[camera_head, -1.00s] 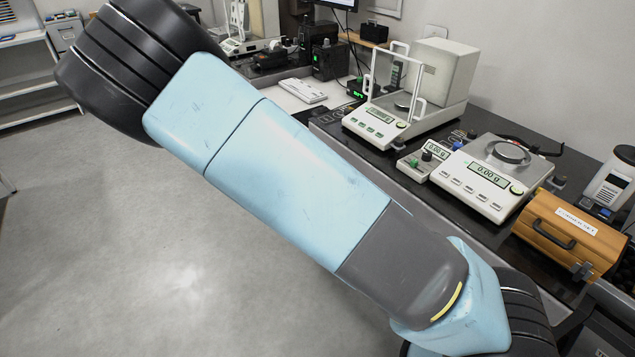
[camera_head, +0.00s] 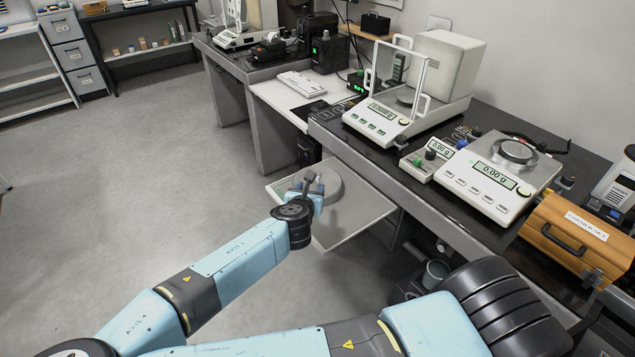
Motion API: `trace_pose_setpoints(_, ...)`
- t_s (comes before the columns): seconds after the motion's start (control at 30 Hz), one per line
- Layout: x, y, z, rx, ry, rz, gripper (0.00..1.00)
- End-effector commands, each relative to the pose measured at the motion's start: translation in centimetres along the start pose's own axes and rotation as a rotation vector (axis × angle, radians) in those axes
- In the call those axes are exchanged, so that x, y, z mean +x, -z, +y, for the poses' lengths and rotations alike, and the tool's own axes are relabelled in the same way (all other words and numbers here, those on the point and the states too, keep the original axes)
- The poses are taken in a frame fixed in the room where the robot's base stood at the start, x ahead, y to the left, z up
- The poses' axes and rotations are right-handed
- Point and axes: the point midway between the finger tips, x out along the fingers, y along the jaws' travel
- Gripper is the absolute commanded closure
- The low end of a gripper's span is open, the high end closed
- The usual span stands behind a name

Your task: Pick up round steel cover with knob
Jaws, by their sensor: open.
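A round grey metal piece (camera_head: 330,186), which looks like the steel cover, lies on a pale pull-out shelf (camera_head: 345,222) below the dark bench. Its left part and any knob are hidden behind my gripper. My gripper (camera_head: 307,178) is open at the end of my light-blue arm, over the left part of the cover. I cannot tell whether its fingers touch the cover or stand around a knob.
Above the shelf, the dark bench (camera_head: 385,165) carries an analytical balance (camera_head: 375,125), a top-loading balance (camera_head: 482,190) and an orange case (camera_head: 570,238). A bucket (camera_head: 435,273) stands under the bench. The floor at left (camera_head: 120,190) is clear.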

Motion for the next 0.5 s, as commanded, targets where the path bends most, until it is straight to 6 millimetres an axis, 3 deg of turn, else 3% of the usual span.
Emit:
trace_pose_setpoints(0.17, 0.6, -0.2, 0.4, -0.019, -0.012, -0.011, 0.45)
trace_pose_setpoints(0.5, 5.5, -0.2, 0.3, -0.016, -0.009, -0.01, 0.45)
